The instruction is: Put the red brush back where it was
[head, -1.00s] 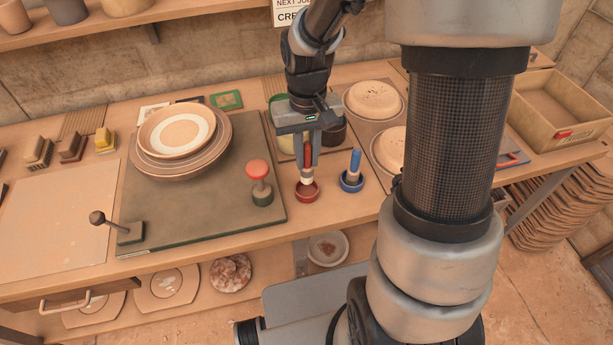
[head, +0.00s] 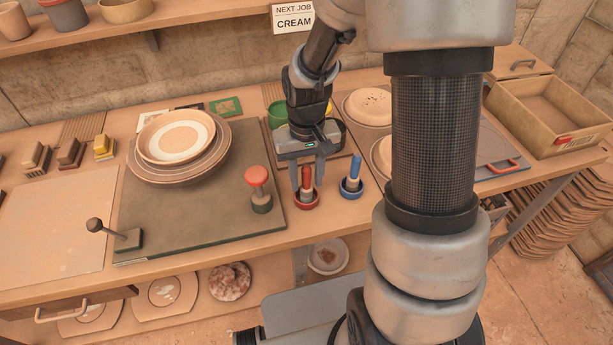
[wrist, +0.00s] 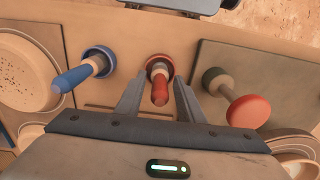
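The red brush (head: 306,180) stands in the red round holder (head: 306,202) on the bench, handle up. My gripper (head: 307,183) is just behind and above it, with its fingers spread. In the wrist view the red brush (wrist: 159,88) shows between the two open fingers of my gripper (wrist: 158,100), with a gap on each side. Its lower end sits in the red holder (wrist: 160,63); the bristles are hidden.
A blue brush (head: 354,172) stands in a blue holder (head: 351,190) just to the right. A red-topped stamp-like tool (head: 258,182) stands to the left on a dark board (head: 200,215). Stacked plates (head: 180,145) lie further left.

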